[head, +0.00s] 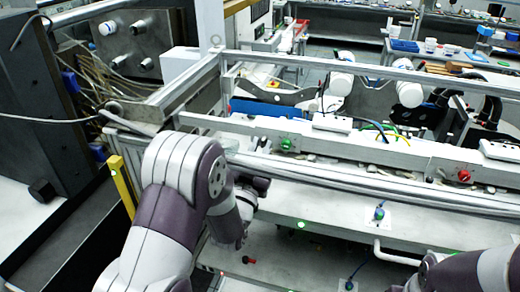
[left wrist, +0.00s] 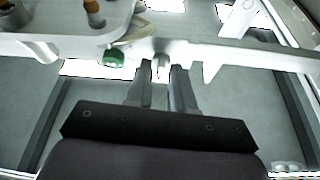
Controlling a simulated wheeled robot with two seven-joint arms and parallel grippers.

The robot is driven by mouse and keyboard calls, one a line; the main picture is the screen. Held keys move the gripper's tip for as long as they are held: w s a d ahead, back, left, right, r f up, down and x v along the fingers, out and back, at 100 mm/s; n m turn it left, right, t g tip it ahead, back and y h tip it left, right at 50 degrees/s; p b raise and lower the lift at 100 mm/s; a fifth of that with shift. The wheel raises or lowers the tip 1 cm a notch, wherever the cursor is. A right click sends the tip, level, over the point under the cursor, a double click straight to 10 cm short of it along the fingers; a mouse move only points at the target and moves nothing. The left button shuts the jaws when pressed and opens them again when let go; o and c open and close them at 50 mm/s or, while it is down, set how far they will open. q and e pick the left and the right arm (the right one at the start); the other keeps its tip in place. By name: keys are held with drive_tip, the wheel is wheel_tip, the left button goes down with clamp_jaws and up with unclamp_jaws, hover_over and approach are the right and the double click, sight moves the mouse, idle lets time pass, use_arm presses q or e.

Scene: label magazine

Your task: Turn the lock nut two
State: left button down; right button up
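In the left wrist view my left gripper (left wrist: 162,72) has its two fingers apart, pointing at a pale metal bar. A small metal stub (left wrist: 161,62) on the bar shows between the fingertips. It may be the lock nut, but I cannot tell for sure, and contact with the fingers is not clear. In the head view my left arm reaches to the front of the machine rail, and its dark gripper (head: 254,182) is partly hidden behind the wrist. My right arm shows at the lower right; its gripper is out of view.
A green knob (left wrist: 113,57) is left of the fingers in the left wrist view. A yellow post (head: 122,186) stands left of my left arm.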

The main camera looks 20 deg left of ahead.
use_arm(q)
drive_tip(key=shift+f+n+y+b, duration=0.25)
drive_tip(key=shift+n+y+b, duration=0.2)
drive_tip(key=shift+b, duration=0.45)
drive_tip(key=shift+d+n+b, duration=0.1)
drive_tip(key=shift+n+b, duration=0.3)
drive_tip(key=shift+n, duration=0.15)
drive_tip(key=shift+s+r, duration=0.1)
drive_tip(key=shift+r, duration=0.2)
drive_tip(key=c, duration=1.2)
unclamp_jaws()
drive_tip(key=shift+c, duration=0.2)
